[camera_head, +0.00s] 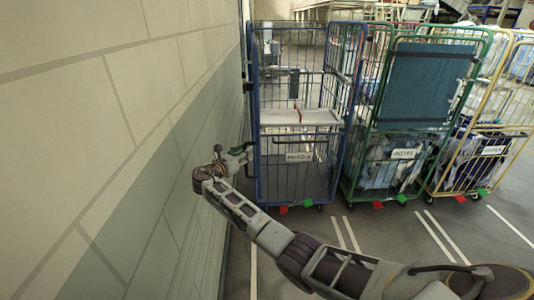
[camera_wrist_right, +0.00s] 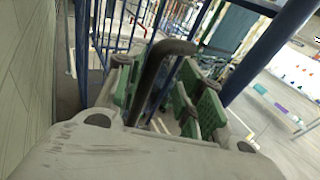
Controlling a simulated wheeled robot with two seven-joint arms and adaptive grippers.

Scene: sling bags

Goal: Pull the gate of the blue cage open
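The blue cage (camera_head: 256,110) stands beside the wall at the left of the row, with a white label plate (camera_head: 299,157) on its lower front. A dark curved handle (camera_wrist_right: 160,62) shows in the wrist view, beside the blue bars. My right gripper (camera_head: 237,160) is at the cage's left front edge. In the wrist view its green-padded fingers (camera_wrist_right: 160,95) stand apart on either side of the handle, with a gap visible beside the bar. Whether a pad touches the handle is not clear. My left gripper is not in view.
A pale shelf (camera_head: 300,117) crosses inside the blue cage. A green cage (camera_head: 347,165) with bags stands close to its right, then a yellow cage (camera_head: 440,165). The block wall (camera_head: 130,130) is close on the left. The floor (camera_head: 390,230) in front is clear.

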